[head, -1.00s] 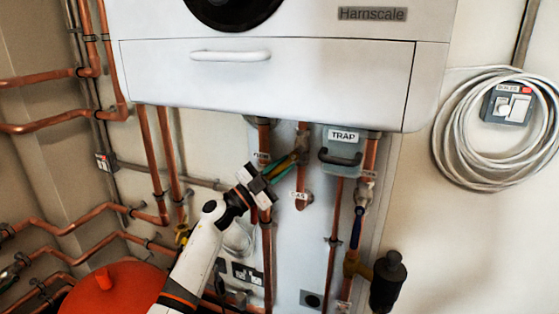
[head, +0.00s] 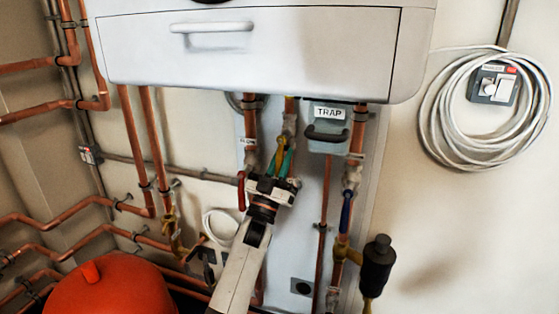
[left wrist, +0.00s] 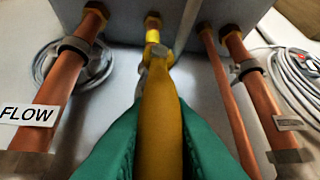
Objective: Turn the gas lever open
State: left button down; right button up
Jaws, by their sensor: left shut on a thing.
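The yellow gas lever (left wrist: 160,115) fills the middle of the left wrist view, running from its valve (left wrist: 158,58) toward me, roughly in line with the gas pipe behind. In the head view yellow shows at the gas valve (head: 289,124) under the boiler. My left gripper (head: 281,162) is shut on the lever, with a green finger on each side of it. The lower part of the lever is hidden by the gripper in the head view. My right gripper is not in view.
The flow pipe (head: 250,130) with a red lever (head: 241,190) stands close on the left. The grey trap (head: 327,138) and a pipe with a blue lever (head: 346,210) are on the right. The boiler (head: 250,60) overhangs above. A red vessel (head: 112,290) stands lower left.

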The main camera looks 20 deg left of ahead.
pick_arm(q)
jog(key=shift+d+n+y, duration=0.1)
jog(key=shift+n+y, duration=0.4)
jog(key=c, duration=1.3)
grip_release()
jog(key=shift+c, duration=0.2)
jog(key=v, duration=1.2)
jog(key=shift+f, duration=0.1)
